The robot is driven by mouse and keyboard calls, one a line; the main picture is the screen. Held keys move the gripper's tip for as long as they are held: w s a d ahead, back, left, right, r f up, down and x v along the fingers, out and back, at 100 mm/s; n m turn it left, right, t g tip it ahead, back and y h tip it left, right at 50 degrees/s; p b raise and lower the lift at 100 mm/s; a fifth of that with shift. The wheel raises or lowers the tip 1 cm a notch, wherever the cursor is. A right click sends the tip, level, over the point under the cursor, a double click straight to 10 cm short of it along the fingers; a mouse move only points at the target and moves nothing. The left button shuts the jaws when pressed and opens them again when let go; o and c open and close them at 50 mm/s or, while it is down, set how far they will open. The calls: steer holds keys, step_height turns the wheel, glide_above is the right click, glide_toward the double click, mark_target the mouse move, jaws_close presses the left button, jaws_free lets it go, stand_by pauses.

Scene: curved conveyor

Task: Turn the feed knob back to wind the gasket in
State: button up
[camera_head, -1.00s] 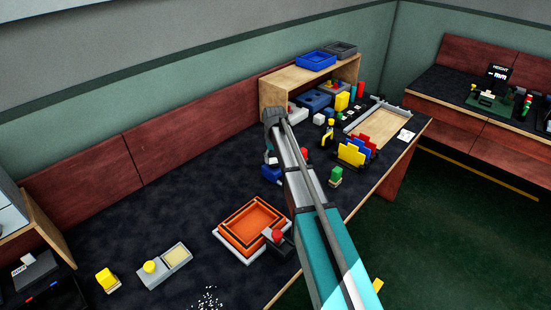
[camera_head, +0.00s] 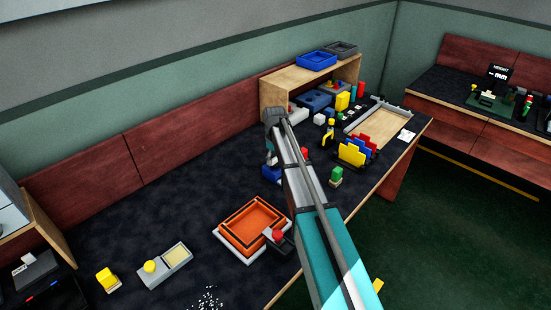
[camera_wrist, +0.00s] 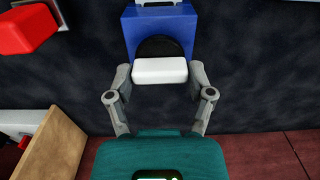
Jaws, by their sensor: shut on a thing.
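In the wrist view, a blue block-shaped unit (camera_wrist: 158,22) carries a black round disc (camera_wrist: 160,48) with a white bar-shaped knob (camera_wrist: 160,71) in front of it. My gripper (camera_wrist: 160,76) has one finger at each end of the white bar and is shut on it. The bar lies level across the wrist picture. In the head view, the blue unit (camera_head: 271,174) shows low beside my arm on the dark bench, and my gripper (camera_head: 270,160) is small and partly hidden there. I cannot make out a gasket in either view.
A red block (camera_wrist: 28,26) and a wooden board (camera_wrist: 52,146) are to the left in the wrist view. In the head view, an orange tray (camera_head: 226,236) is in front, coloured upright plates (camera_head: 352,155) are to the right, and a wooden shelf (camera_head: 271,95) is behind.

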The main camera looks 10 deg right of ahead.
steer(key=o, duration=1.1)
steer(key=shift+r, duration=0.1)
